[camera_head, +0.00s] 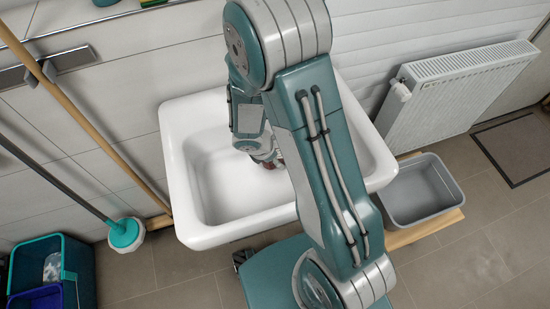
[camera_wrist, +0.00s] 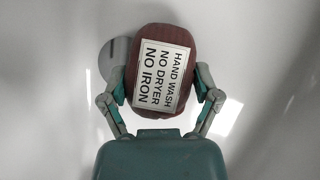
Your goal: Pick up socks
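A brownish-red ribbed bundle (camera_wrist: 180,36), apparently the socks, carries a white label reading "HAND WASH NO DRYER NO IRON". In the wrist view, my gripper (camera_wrist: 160,88) has one finger at each side of it, close against its edges. I cannot tell whether the fingers are pressed on it. In the head view, my gripper (camera_head: 266,158) reaches down into the white sink (camera_head: 180,150), with a small reddish patch at its tip. My arm hides part of the basin.
A grey drain (camera_wrist: 108,62) lies partly behind the bundle. At left are a teal plunger-like brush (camera_head: 125,235), a wooden pole (camera_head: 90,125) and teal and blue bins (camera_head: 75,265).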

